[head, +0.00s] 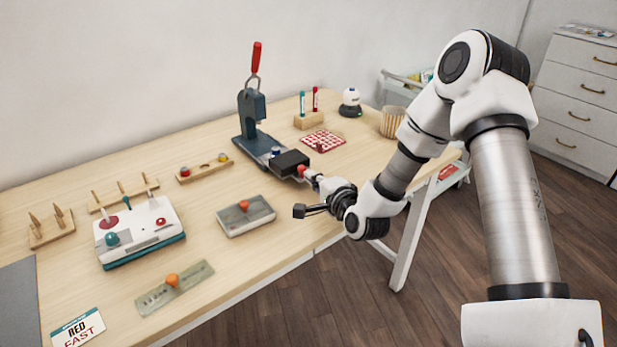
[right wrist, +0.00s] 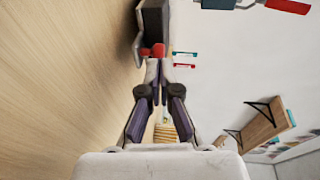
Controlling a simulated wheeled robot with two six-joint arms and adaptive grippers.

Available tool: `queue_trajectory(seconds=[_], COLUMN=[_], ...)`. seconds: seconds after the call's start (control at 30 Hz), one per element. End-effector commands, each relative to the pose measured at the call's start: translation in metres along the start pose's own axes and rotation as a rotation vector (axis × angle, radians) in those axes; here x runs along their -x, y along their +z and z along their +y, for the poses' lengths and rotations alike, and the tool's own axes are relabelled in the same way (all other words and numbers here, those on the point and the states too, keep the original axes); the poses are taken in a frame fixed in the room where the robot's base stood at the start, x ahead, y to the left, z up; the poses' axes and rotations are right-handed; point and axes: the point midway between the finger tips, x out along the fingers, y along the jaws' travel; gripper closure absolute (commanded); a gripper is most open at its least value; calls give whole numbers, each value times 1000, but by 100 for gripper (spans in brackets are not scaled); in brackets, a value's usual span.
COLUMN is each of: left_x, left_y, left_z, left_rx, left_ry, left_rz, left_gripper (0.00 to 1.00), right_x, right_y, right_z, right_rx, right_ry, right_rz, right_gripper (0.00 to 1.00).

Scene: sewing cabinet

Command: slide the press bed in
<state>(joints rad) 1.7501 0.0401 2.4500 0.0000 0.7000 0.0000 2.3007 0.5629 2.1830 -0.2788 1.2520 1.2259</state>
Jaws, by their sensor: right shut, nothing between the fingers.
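The press (head: 250,112) stands upright at the back of the table, with a dark blue-grey body and a red-handled lever (head: 256,57). Its bed, a black block (head: 290,161), sits at the front end of the press base, toward the table's front edge. A red knob (head: 302,170) is on the block's near end. My right gripper (head: 312,178) is shut and empty, its fingertips at the red knob. In the right wrist view the closed fingertips (right wrist: 160,62) point at the red knob (right wrist: 153,50) and the dark block (right wrist: 154,22); contact is unclear. My left gripper is out of view.
A red-and-white checked mat (head: 323,140), a wooden stand with tubes (head: 309,120) and a woven basket (head: 392,122) are right of the press. A grey box with an orange knob (head: 246,215) is nearer the front. A drawer cabinet (head: 580,105) stands beyond the table.

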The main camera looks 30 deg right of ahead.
Motion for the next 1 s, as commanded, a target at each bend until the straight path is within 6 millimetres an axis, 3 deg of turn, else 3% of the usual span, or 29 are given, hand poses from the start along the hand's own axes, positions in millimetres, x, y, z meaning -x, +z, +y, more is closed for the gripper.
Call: queue_trajectory(seconds=[0.2,0.6,1.0], left_x=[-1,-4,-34], left_y=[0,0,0], left_z=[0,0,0], left_rx=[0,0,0], left_ry=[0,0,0], left_rz=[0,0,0], left_gripper=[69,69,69], right_x=[-22,-28,-107], right_y=[0,1,13], right_z=[0,1,-11], right_rx=[1,1,3], right_ry=[0,-1,-1], right_rz=[0,0,-1], right_gripper=[100,100,100])
